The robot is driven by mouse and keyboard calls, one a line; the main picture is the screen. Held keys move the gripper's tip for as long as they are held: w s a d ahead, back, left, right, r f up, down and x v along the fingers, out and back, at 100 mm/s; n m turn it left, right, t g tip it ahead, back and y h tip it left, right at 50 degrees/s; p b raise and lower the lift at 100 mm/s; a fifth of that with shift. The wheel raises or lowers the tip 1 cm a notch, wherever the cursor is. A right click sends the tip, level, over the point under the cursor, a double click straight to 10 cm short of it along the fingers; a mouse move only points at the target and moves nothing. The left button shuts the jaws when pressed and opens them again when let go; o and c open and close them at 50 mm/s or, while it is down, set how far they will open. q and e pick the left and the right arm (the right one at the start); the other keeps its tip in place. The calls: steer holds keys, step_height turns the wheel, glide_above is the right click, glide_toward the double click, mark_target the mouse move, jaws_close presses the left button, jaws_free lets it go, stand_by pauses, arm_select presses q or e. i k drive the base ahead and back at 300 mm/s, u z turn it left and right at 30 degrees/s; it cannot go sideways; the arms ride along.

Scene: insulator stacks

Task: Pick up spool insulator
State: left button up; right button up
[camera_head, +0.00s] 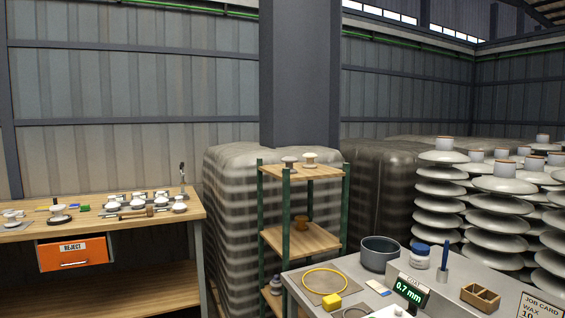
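Neither of my grippers is in view. A green-posted shelf rack (288,240) stands in the middle. A brown, waisted, spool-like insulator (301,222) stands upright on its middle shelf. A brown-and-white piece (290,162) and a cream flanged piece (310,158) stand on its top shelf. A dark grey insulator (276,284) is on the lowest visible shelf, partly hidden by a post. I cannot tell for certain which one is the spool insulator.
A grey table (445,300) at front right holds a dark pot (380,253), a yellow ring (325,281), a 0.7 mm display (409,291) and a wooden box (480,297). Tall insulator stacks (440,190) stand behind. A wooden bench (100,232) with small parts is at left.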

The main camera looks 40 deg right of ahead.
mark_target(288, 161)
steer(key=z, duration=0.5)
steer(key=i, duration=1.95)
steer(key=z, duration=0.55)
